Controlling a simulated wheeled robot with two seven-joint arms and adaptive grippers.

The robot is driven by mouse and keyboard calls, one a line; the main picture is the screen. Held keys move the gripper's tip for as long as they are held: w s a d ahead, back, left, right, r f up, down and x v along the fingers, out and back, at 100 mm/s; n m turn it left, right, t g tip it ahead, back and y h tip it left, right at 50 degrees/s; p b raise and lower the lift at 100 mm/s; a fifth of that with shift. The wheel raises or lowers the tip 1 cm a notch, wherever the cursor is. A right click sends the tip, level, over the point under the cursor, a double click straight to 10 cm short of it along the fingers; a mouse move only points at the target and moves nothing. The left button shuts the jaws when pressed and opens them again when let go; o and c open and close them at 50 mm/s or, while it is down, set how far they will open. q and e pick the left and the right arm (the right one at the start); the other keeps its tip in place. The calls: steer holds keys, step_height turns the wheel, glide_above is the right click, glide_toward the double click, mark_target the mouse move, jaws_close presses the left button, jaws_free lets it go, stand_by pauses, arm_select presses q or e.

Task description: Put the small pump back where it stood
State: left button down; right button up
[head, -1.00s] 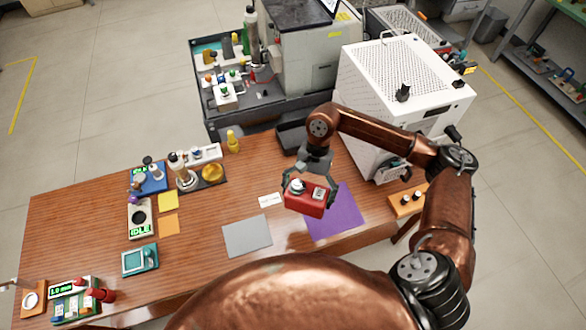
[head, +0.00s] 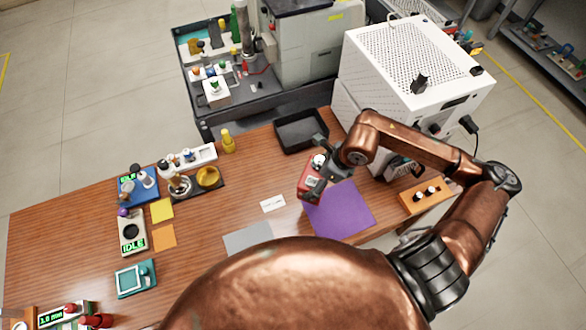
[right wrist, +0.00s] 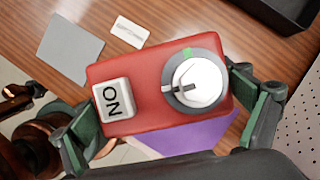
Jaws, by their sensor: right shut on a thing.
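The small pump is a red box (head: 309,186) with a round knob and a white switch marked ON. My right gripper (head: 317,172) is shut on it. In the right wrist view the pump (right wrist: 140,116) sits between the two green-grey fingers, knob side toward the camera. In the head view it overlaps the upper left edge of the purple mat (head: 342,212). It appears held above the table; the exact gap is unclear. The purple mat (right wrist: 190,136) shows partly behind the pump in the wrist view. My left gripper is not in view.
A grey mat (head: 246,237) and a white label card (head: 272,203) lie left of the pump. A black tray (head: 300,130) is behind it. The white perforated machine (head: 400,90) and an orange block with knobs (head: 425,195) stand right. Small devices fill the table's left side.

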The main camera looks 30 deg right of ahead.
steer(key=w+f, duration=0.3)
steer(key=w, duration=0.1)
steer(key=w+f, duration=0.3)
steer(key=w, duration=0.2)
steer(key=w+f, duration=0.3)
steer(key=w, duration=0.1)
steer(key=shift+w+a+f+b, duration=0.15)
steer(key=shift+w+f+b, duration=0.05)
steer(key=shift+f+b, duration=0.15)
steer(key=shift+f, duration=1.45)
steer(key=o, duration=1.5)
steer(key=shift+f, duration=0.2)
steer(key=shift+o, duration=0.9)
steer(key=shift+s, duration=0.1)
steer(key=shift+r, duration=0.1)
